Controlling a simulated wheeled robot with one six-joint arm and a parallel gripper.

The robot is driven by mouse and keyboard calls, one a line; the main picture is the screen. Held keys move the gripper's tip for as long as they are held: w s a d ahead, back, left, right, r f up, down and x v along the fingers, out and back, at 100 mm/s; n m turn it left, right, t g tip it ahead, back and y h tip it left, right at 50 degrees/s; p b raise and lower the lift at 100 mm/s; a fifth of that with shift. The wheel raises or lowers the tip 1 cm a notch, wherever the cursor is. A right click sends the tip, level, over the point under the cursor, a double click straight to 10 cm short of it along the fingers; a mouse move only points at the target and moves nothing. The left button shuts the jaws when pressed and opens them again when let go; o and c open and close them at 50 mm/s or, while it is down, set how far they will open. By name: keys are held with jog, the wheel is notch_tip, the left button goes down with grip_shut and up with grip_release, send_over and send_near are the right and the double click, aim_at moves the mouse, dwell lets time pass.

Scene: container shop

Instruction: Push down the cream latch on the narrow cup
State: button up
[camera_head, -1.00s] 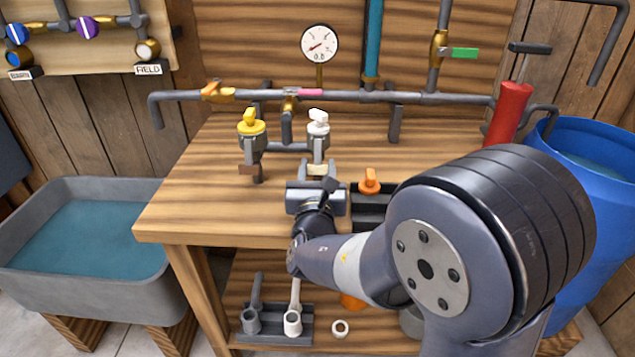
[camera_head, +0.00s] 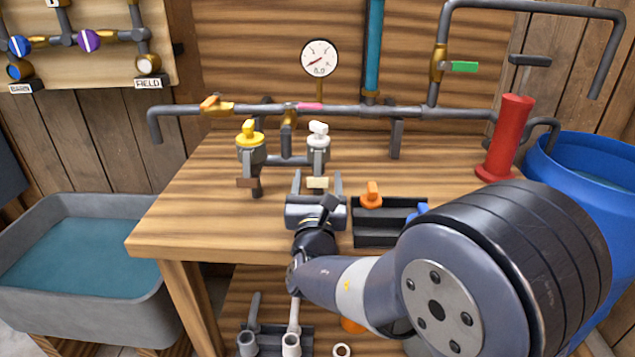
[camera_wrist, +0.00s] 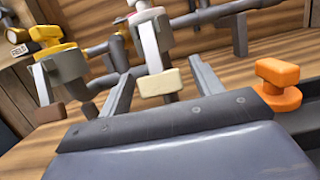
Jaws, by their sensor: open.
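The narrow cup (camera_head: 318,146) hangs from the pipe under a white valve handle (camera_head: 318,128). Its cream latch (camera_head: 317,182) is a small block at the lower end of a pale lever (camera_wrist: 150,48). In the wrist view the cream latch (camera_wrist: 160,83) lies between my gripper's two fingers. My gripper (camera_head: 317,177) is open with nothing held, its fingers left and right of the latch. I cannot tell whether either finger touches it. The wider cup (camera_head: 250,157), with a yellow handle and brown latch (camera_head: 248,183), stands to the left.
A black tray (camera_head: 375,236) with an orange valve piece (camera_head: 371,194) is just right of my gripper. A red cylinder (camera_head: 505,138) and blue barrel (camera_head: 585,190) stand further right. A grey water trough (camera_head: 150,308) is at left. The bench's left part is clear.

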jog(key=v, duration=1)
jog(key=shift+s+p, duration=0.3)
jog(key=shift+s, duration=0.1)
jog(key=shift+w, duration=0.1)
jog(key=x, duration=1.1)
jog(key=shift+s+r+p, duration=0.1)
jog(key=shift+s+p, duration=0.2)
jog(key=shift+p, duration=0.3)
jog(key=shift+g, duration=0.3)
jog(key=shift+f, duration=0.3)
